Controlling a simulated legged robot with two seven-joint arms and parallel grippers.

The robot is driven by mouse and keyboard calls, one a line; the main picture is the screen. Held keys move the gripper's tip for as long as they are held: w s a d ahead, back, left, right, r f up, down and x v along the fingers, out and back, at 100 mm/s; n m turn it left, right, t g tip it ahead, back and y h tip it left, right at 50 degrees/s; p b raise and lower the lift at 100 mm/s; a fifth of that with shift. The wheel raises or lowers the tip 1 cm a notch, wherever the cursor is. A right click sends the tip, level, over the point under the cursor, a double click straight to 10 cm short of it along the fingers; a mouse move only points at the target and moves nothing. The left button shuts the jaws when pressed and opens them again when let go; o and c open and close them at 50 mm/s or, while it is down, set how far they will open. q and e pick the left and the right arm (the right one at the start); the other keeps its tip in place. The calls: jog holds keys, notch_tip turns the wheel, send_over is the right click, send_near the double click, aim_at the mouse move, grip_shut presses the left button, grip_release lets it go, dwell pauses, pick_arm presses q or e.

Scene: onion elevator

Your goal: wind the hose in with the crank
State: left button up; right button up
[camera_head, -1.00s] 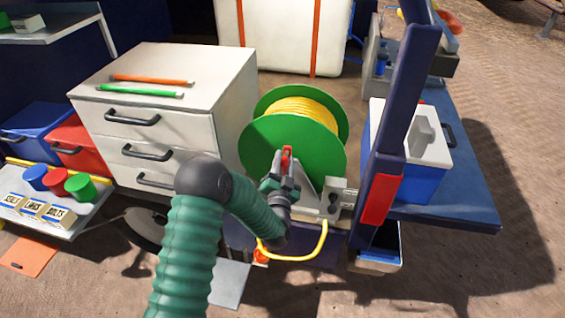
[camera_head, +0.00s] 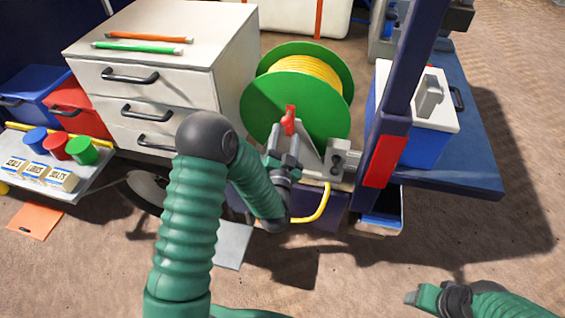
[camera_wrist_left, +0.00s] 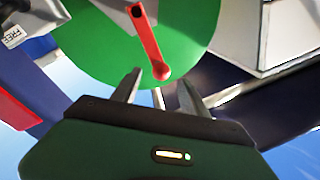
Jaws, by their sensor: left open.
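A green reel (camera_head: 262,106) carries wound yellow hose (camera_head: 318,75), and a loose yellow length (camera_head: 322,205) hangs below it. The red crank (camera_head: 289,120) is on the reel's near face; in the left wrist view the crank (camera_wrist_left: 149,42) ends in a round knob just beyond my fingers. My left gripper (camera_head: 283,152) is open, just below and in front of the crank; in the left wrist view its fingers (camera_wrist_left: 157,92) are apart with nothing between them. My right gripper (camera_head: 412,298) is at the lower right, away from the reel; its jaw state is unclear.
A white drawer cabinet (camera_head: 150,88) stands left of the reel. A dark blue post (camera_head: 402,85) with a red block (camera_head: 384,160) stands close on the right, before a blue cooler (camera_head: 430,150). A tray (camera_head: 95,175) with coloured cans is at left. Ground at front right is open.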

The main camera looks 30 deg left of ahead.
pick_arm(q)
jog(key=b+v, duration=0.1)
jog(key=v, duration=0.9)
jog(key=shift+s+d+b, duration=0.3)
jog(key=shift+d, duration=0.05)
jog(key=shift+a+f, duration=0.1)
jog(key=shift+f, duration=0.05)
